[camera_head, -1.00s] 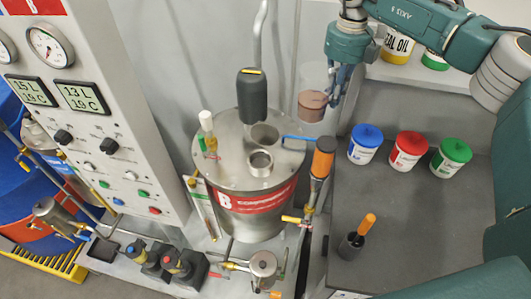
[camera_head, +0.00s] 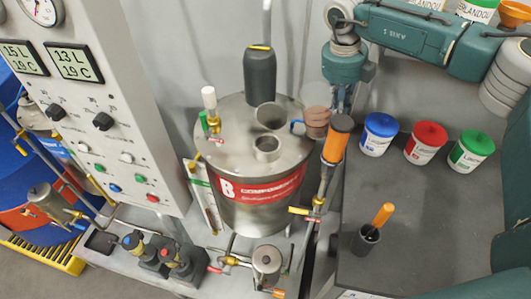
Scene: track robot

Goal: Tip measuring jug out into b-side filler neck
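The measuring jug (camera_head: 316,116) is clear, holds brownish liquid in its lower part and looks roughly upright. It is beside the right rim of the steel B tank (camera_head: 258,185), with its base near lid height in the picture. My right gripper (camera_head: 343,96) reaches down from the upper right and appears shut on the jug; its fingertips are partly hidden. The tank lid carries a raised open filler neck (camera_head: 266,149) at the front and another round opening (camera_head: 271,116) behind it, both left of the jug. My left gripper is not in view.
A dark-capped cylinder (camera_head: 260,76) stands at the back of the lid. An orange-handled tool (camera_head: 337,138) stands close below the jug. A gauge panel (camera_head: 105,105) stands left.

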